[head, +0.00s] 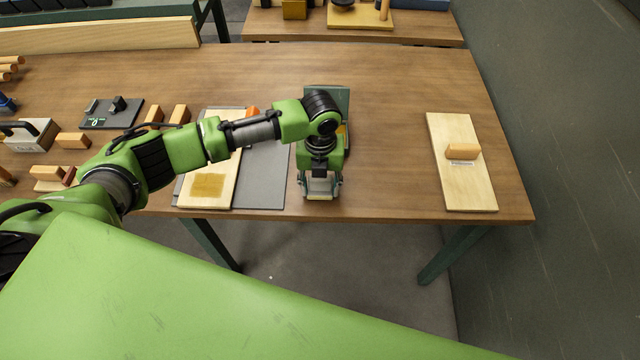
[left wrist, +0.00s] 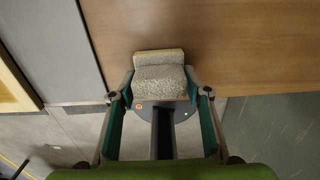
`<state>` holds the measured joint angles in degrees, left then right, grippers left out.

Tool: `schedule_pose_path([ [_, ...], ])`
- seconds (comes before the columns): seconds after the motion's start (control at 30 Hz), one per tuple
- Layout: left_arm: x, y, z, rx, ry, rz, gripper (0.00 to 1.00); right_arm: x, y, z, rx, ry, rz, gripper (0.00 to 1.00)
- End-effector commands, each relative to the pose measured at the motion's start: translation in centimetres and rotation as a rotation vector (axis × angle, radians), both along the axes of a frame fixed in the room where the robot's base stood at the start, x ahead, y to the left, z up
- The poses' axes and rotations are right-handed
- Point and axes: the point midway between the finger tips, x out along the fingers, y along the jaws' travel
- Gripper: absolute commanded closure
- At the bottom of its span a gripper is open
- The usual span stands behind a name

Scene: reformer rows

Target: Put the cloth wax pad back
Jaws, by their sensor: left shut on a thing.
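The cloth wax pad (left wrist: 160,78) is a grey, fuzzy block with a yellowish edge in the left wrist view. My left gripper (head: 321,192) is shut on it, with one finger on each side. In the head view the gripper points down near the front edge of the table, just right of a grey mat. The pad is mostly hidden there by the gripper. A green holder (head: 340,98) stands on the table behind my left wrist, partly covered by it; its inside is hidden. My right gripper is not in view.
A pale board (head: 222,160) with a brownish patch lies on the grey mat (head: 265,175) to the left. Another pale board (head: 477,185) with an orange block (head: 462,152) lies at right. Small blocks and tools sit at left. The table (head: 385,150) is bare between gripper and right board.

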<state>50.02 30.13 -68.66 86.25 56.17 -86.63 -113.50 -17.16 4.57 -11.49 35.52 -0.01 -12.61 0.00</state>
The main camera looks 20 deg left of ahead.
Motion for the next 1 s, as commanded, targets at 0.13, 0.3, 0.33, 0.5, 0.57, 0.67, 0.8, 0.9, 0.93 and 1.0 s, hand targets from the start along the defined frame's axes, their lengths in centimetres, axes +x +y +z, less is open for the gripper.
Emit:
schedule_pose_path([
  [0.13, 0.0, 0.0, -0.3, 0.0, 0.0, 0.0, 0.48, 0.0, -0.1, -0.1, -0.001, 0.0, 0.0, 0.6],
  [0.3, 0.0, 0.0, -0.2, 0.0, 0.0, 0.001, 0.39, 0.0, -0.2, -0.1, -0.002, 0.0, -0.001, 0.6],
  [0.33, 0.0, 0.0, -0.2, 0.0, 0.0, 0.001, 0.39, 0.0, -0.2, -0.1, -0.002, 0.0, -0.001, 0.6],
  [0.5, 0.0, 0.0, -0.1, 0.0, 0.0, 0.001, 0.39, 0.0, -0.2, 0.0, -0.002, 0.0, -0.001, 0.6],
  [0.57, 0.0, 0.0, 0.2, -0.001, -0.001, 0.001, 0.39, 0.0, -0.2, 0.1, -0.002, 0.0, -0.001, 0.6],
  [0.67, 0.2, 0.0, 1.0, -0.002, -0.004, 0.002, 0.39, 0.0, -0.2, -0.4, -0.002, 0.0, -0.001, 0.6],
  [0.8, 0.2, 0.0, 3.6, -0.002, -0.006, 0.0, 0.39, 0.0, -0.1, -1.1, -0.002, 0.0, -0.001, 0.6],
  [0.9, 0.2, 0.0, 5.9, -0.002, -0.006, 0.0, 0.39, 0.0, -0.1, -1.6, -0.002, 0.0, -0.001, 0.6],
  [0.93, 0.2, 0.0, 6.5, -0.002, -0.006, 0.0, 0.39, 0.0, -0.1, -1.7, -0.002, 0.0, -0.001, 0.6],
  [1.0, 0.1, 0.0, 8.0, -0.002, -0.005, 0.0, 0.39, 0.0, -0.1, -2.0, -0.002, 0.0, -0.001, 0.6],
])
